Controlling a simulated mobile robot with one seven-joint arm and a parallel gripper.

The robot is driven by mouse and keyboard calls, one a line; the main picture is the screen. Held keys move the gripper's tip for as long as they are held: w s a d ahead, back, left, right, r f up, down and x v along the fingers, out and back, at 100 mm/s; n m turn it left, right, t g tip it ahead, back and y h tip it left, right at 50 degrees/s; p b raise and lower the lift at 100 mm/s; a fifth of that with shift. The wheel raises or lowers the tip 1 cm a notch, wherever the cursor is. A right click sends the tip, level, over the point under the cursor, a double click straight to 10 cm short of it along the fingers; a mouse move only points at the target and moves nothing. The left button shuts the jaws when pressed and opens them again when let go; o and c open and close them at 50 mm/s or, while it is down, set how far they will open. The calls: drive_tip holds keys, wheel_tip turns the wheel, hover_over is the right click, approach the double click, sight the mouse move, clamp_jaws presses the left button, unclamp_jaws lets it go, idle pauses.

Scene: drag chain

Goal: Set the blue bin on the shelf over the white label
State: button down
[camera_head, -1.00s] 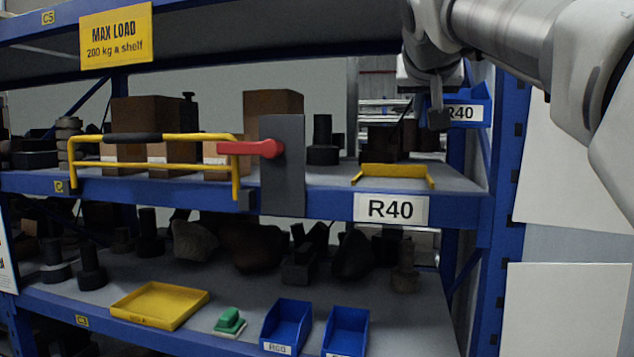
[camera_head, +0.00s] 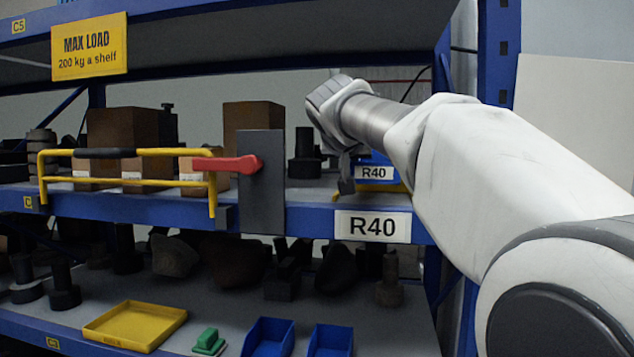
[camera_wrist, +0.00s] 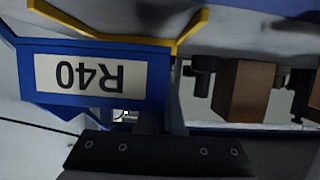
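The blue bin (camera_head: 375,160), with a white R40 label on its front, is over the middle shelf's right part, just above and behind the yellow stop (camera_head: 385,188). The white R40 shelf label (camera_head: 372,226) is on the blue shelf edge below it. My gripper (camera_head: 347,178) is at the bin's left side in the head view and appears shut on it. In the wrist view the bin (camera_wrist: 40,97) appears upside down beside the dark gripper part (camera_wrist: 155,153). The grip itself is hidden, and I cannot tell whether the bin touches the shelf.
A dark upright plate (camera_head: 261,185) with a red handle and a yellow rail (camera_head: 130,178) stand left of the bin. Brown boxes (camera_head: 253,116) and dark parts sit behind. The upper shelf (camera_head: 240,45) is overhead. Two other blue bins (camera_head: 268,338) are on the lower shelf.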

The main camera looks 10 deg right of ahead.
sight(352, 200)
drive_tip(key=shift+f, duration=1.95)
drive_tip(key=shift+b, duration=0.3)
drive_tip(key=shift+f, duration=0.2)
drive_tip(key=c, duration=1.1)
unclamp_jaws()
drive_tip(key=shift+r, duration=0.15)
